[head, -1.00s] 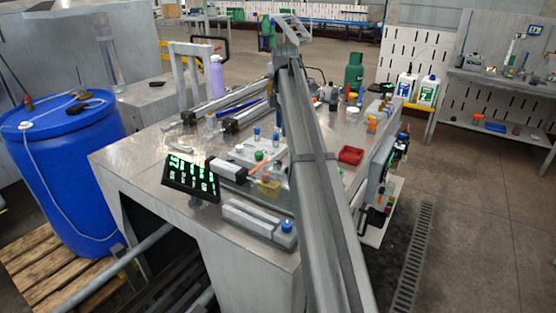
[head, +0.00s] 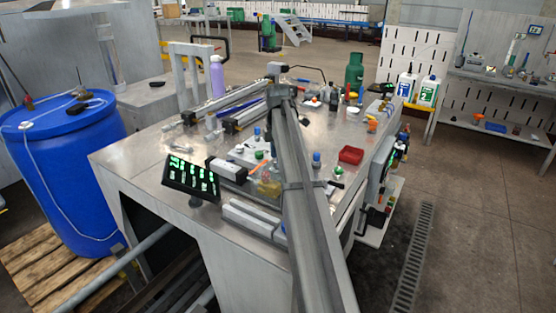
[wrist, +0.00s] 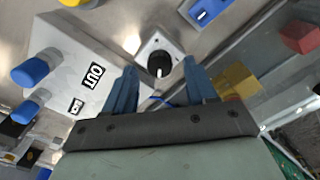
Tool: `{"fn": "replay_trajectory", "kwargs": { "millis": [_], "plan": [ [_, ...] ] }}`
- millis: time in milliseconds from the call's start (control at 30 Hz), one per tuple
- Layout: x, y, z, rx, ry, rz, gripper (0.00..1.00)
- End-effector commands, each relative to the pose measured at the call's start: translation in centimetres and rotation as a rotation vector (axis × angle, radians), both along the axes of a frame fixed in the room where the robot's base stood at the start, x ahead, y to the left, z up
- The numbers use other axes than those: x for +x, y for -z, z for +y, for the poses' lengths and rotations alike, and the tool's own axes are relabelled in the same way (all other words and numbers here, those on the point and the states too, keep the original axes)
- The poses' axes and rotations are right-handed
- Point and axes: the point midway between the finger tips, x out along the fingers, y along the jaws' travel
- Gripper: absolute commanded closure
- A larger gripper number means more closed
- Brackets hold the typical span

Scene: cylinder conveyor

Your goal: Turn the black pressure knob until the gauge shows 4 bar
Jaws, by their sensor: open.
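The black pressure knob (wrist: 159,64) shows in the wrist view on a pale square base, with a white mark on its face. My gripper (wrist: 160,74) is open, its two blue fingers on either side of the knob in the picture. I cannot tell whether the fingers touch it or how far above it they are. In the head view my arm hides the knob, and my fingers are not clearly seen. I cannot make out the gauge or its reading in either view.
A white block labelled OUT (wrist: 75,70) with blue caps stands left of the knob in the wrist view. A yellow block (wrist: 237,82) is at right.

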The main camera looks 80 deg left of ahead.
Motion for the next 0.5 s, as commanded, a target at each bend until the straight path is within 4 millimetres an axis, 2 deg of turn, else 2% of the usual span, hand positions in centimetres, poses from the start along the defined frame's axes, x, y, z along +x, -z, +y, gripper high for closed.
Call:
{"fn": "replay_trajectory", "kwargs": {
  "millis": [200,500],
  "plan": [
    [0.0,1.5,0.0,0.001,0.000,0.000,0.44],
    [0.0,1.8,0.0,0.001,0.000,0.000,0.44]
  ]
}}
